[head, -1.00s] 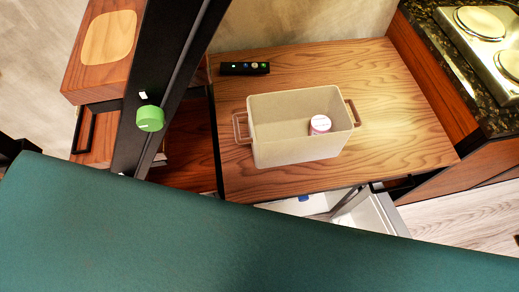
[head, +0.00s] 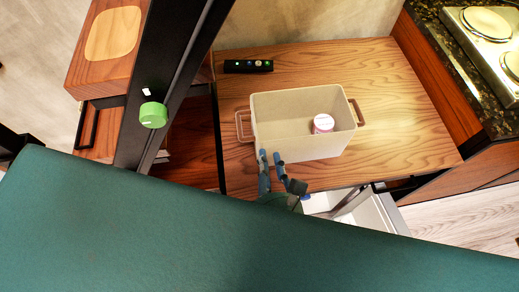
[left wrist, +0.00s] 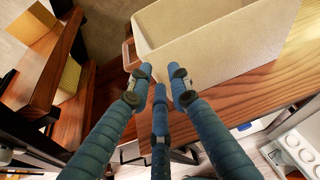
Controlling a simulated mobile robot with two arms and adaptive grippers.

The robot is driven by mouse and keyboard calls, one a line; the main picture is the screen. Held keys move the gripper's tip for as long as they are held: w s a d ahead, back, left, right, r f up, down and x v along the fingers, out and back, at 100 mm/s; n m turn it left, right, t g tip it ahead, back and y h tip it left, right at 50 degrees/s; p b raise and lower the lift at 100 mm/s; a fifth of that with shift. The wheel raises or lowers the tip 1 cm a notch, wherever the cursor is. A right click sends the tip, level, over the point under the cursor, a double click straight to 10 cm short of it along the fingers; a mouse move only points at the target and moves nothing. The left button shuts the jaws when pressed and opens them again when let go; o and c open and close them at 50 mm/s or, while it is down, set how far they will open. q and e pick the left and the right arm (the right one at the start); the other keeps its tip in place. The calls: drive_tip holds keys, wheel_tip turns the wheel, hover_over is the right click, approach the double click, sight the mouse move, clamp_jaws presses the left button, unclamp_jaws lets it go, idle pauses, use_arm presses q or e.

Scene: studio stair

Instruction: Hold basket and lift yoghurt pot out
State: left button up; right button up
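A cream basket (head: 300,152) with a brown handle at each end stands on the wooden counter. Contact cannot be told. My right gripper is not in view.
The wooden counter (head: 410,130) has free room right of the basket. A black remote-like object (head: 248,66) lies at the back left. A dark post with a green knob (head: 153,115) stands at left. A hob (head: 485,40) is at far right.

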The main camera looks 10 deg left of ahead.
use_arm(q)
wheel_tip(320, 180, up, 4)
drive_tip(key=a+y, duration=0.2)
drive_tip(key=x, duration=1.2)
drive_tip(key=shift+w+m+t, duration=0.3)
drive_tip(key=shift+w+m, duration=0.05)
drive_tip(key=shift+m, duration=0.05)
drive_tip(key=shift+d, duration=0.1)
clamp_jaws()
idle(1.1)
